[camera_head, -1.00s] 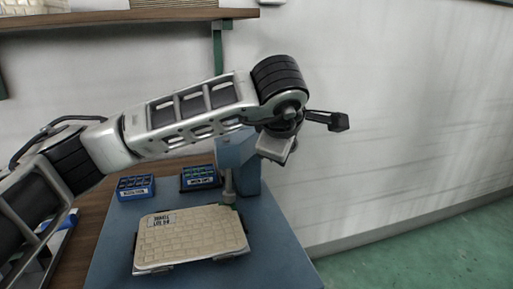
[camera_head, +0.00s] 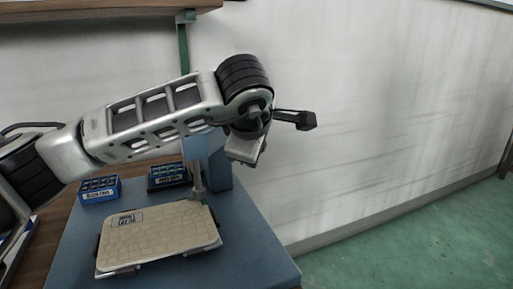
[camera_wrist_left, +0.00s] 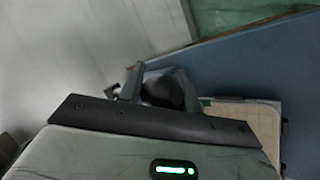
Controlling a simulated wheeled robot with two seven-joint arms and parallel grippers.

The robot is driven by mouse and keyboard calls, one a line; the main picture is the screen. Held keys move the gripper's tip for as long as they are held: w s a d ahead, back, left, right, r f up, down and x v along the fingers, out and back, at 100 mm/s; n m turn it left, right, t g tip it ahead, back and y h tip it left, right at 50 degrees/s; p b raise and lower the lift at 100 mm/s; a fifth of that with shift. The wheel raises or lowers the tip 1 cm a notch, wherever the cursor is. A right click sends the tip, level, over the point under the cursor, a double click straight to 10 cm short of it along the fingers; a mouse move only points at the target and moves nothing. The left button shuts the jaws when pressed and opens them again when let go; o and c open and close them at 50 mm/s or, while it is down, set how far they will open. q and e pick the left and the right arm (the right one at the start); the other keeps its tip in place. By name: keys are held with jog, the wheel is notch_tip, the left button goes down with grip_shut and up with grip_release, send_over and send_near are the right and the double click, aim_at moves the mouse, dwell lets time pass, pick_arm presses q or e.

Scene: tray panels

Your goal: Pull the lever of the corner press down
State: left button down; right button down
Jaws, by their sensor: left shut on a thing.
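The corner press has a blue-grey column (camera_head: 217,168) and a thin plunger (camera_head: 197,180) over a cream panel (camera_head: 160,238). My left wrist crosses in front of the upper press in the head view and hides its lever. My left gripper (camera_wrist_left: 158,78) has its two fingers on either side of a dark rounded lever handle (camera_wrist_left: 163,92) in the wrist view, shut on it. The fingertips are hidden in the head view. The panel also shows at the right of the wrist view (camera_wrist_left: 262,122). My right gripper is not in view.
Two blue labelled bins, one at the left (camera_head: 99,190) and one nearer the column (camera_head: 168,175), stand behind the panel. The blue base plate (camera_head: 245,250) is bare at the right. A wooden shelf (camera_head: 90,10) hangs above; a pale wall (camera_head: 370,130) stands behind.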

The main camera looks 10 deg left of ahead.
pick_arm(q)
jog(key=shift+w+a+f+y, duration=0.15)
jog(key=shift+a+y, duration=0.15)
jog(key=shift+a, duration=0.2)
jog(key=c, duration=1.2)
grip_release()
jog(key=shift+o, duration=0.7)
jog(key=shift+w+a, duration=0.1)
jog(key=shift+s+d, duration=0.2)
jog(key=shift+s, duration=0.2)
jog(key=shift+s+d+r+b, duration=0.2)
jog(key=shift+s+r, duration=0.1)
jog(key=shift+s, duration=0.3)
jog(key=shift+s+d+r+b, duration=0.15)
jog(key=shift+s+r, duration=0.1)
jog(key=shift+s, duration=0.3)
jog(key=s+d+r, duration=0.1)
jog(key=s+r, duration=0.1)
jog(key=s, duration=0.5)
jog(key=s+d+r+b, duration=0.1)
jog(key=s+r, duration=0.2)
jog(key=s, duration=0.4)
jog(key=shift+d+r, duration=0.15)
jog(key=shift+d, duration=0.2)
